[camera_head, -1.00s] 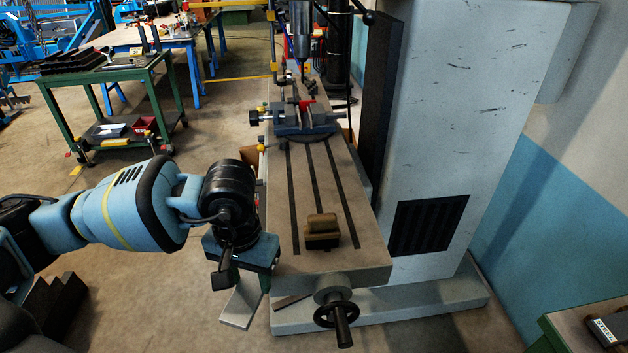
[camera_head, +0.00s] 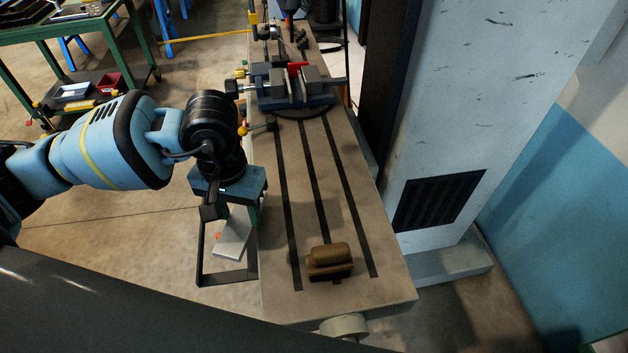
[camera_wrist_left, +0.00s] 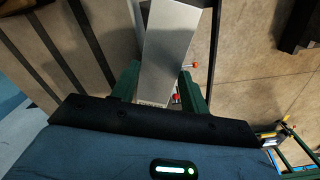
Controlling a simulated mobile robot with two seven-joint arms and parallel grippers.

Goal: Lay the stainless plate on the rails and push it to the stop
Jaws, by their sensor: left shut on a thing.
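The stainless plate (camera_head: 231,243) is a flat grey metal strip held beside the left edge of the machine table. My left gripper (camera_head: 238,214) is shut on one end of it, and the other end sticks out from the jaws. In the left wrist view the plate (camera_wrist_left: 172,48) runs out tilted between the green fingers (camera_wrist_left: 160,92). A vise (camera_head: 292,86) with grey jaws and a red part sits on the table's far half. I cannot make out the rails or the stop clearly at this size. My right gripper is not in view.
The slotted machine table (camera_head: 350,275) is mostly bare in front of the vise. A brown brush-like block (camera_head: 329,260) sits near its front end. A rod with a dark knob (camera_head: 270,124) juts near the vise. The machine column (camera_head: 445,120) stands right.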

